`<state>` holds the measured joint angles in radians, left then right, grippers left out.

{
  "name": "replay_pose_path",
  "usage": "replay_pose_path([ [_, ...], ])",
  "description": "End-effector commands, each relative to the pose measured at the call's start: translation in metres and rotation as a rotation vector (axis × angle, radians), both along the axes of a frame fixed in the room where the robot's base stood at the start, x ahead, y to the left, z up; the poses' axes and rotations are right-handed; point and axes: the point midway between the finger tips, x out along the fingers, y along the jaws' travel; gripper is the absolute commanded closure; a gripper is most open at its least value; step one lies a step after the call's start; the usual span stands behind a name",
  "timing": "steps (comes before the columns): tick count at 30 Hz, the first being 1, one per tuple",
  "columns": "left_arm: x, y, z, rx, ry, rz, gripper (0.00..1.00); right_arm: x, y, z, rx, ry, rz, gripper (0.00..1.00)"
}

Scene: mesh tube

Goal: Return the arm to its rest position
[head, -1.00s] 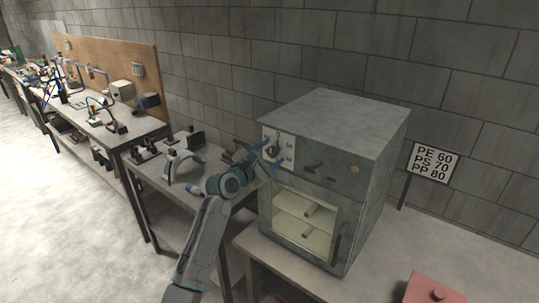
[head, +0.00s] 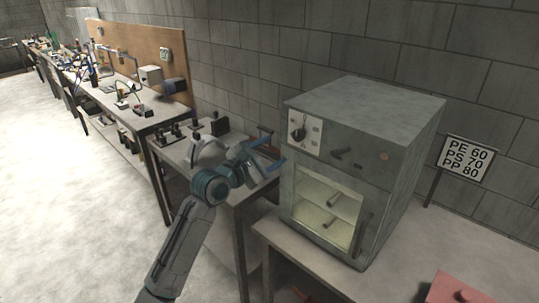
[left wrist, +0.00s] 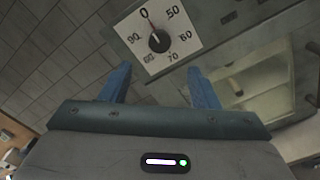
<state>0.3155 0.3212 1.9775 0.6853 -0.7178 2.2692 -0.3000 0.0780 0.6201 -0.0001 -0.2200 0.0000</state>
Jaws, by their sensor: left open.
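My left gripper (head: 268,162) is open and empty in the head view, just left of the front of a grey metal oven (head: 375,120). The oven's dial (head: 298,133) sits on a white plate at the upper left of its front. In the left wrist view my left gripper (left wrist: 158,88) shows two blue fingers spread apart, with nothing between them. The dial (left wrist: 158,41) is beyond the fingertips there, apart from them, and its red pointer is near 0. My right gripper is not in view.
The oven stands on a table (head: 290,245), with tubes visible behind its glass door. A sign (head: 466,158) reads PE 60, PS 70, PP 80. A red box (head: 455,288) is at the lower right. A workbench (head: 135,110) with tools runs along the left. Open floor lies at left.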

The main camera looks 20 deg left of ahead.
Motion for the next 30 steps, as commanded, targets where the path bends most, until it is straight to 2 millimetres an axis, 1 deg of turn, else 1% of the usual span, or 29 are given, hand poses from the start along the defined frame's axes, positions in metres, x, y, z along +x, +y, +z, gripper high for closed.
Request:
replay_pose_path([
  [10, 0.001, 0.000, 0.000, 0.001, 0.000, 0.001, 0.45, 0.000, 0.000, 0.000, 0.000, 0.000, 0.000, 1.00],
  [12, 0.002, 0.001, -0.007, 0.011, 0.005, 0.005, 0.45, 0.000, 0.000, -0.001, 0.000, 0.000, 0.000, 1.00],
  [14, 0.005, 0.004, -0.023, 0.037, 0.016, 0.016, 0.45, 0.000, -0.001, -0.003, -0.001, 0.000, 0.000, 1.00],
  [17, 0.014, 0.014, -0.071, 0.129, 0.051, 0.046, 0.45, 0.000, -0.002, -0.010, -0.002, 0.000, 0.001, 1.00],
  [18, 0.017, 0.019, -0.097, 0.183, 0.069, 0.061, 0.45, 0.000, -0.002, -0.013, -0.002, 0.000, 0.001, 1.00],
  [20, 0.020, 0.028, -0.143, 0.277, 0.102, 0.078, 0.45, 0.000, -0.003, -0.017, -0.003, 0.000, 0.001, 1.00],
  [21, 0.020, 0.033, -0.173, 0.343, 0.124, 0.086, 0.45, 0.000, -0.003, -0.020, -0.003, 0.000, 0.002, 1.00],
  [23, 0.018, 0.040, -0.220, 0.444, 0.162, 0.091, 0.45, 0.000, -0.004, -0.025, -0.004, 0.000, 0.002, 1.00],
  [24, 0.014, 0.045, -0.250, 0.511, 0.184, 0.089, 0.45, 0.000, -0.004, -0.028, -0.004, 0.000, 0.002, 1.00],
  [26, 0.007, 0.051, -0.295, 0.612, 0.221, 0.081, 0.45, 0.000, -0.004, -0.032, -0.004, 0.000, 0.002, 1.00],
  [27, 0.000, 0.055, -0.325, 0.679, 0.246, 0.071, 0.45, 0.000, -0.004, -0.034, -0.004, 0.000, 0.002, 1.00],
  [29, -0.013, 0.060, -0.370, 0.779, 0.283, 0.047, 0.45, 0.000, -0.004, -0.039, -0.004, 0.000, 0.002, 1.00],
  [30, -0.022, 0.063, -0.399, 0.845, 0.305, 0.027, 0.45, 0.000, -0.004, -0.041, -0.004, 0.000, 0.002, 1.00],
])
